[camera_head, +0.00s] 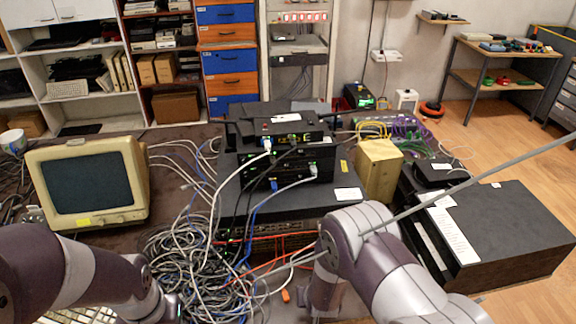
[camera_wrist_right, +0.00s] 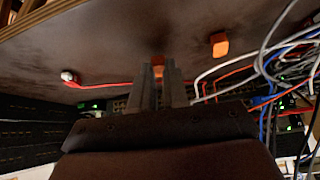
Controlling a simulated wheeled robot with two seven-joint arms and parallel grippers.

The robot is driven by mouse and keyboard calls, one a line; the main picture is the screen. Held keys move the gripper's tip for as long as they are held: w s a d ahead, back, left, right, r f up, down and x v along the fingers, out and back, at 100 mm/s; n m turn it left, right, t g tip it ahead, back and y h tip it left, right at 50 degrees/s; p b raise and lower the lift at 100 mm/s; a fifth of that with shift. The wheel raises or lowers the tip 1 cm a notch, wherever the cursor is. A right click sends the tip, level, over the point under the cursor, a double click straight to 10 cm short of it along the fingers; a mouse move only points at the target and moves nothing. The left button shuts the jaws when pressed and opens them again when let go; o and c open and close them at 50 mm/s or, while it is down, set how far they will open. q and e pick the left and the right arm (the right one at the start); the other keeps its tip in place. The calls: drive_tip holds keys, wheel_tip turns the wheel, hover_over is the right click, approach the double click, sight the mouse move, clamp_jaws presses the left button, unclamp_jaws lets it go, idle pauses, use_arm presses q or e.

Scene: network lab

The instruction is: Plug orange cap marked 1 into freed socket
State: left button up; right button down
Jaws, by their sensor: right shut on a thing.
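In the right wrist view my right gripper (camera_wrist_right: 160,76) is shut on an orange cap (camera_wrist_right: 158,61), whose orange shows between and at the tips of the fingers. Any number on it is not readable. A second orange piece (camera_wrist_right: 219,45) lies on the brown table top, apart from the fingers. An orange piece also shows in the head view (camera_head: 286,295), near the bottom. The rows of sockets (camera_wrist_right: 120,104) are partly hidden by my gripper, and I cannot tell which socket is free. In the head view my right arm hides its gripper, and my left gripper is out of frame.
A red cable with a pale plug (camera_wrist_right: 68,75) lies on the table. Tangled cables (camera_head: 195,265) spread left of stacked network devices (camera_head: 285,160). An old monitor (camera_head: 90,182) stands at left, a wooden block (camera_head: 378,172) and large black box (camera_head: 505,235) at right.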

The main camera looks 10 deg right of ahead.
drive_tip(key=shift+r+p, duration=1.45)
drive_tip(key=shift+r, duration=0.4)
drive_tip(key=c, duration=1.7)
unclamp_jaws()
clamp_jaws()
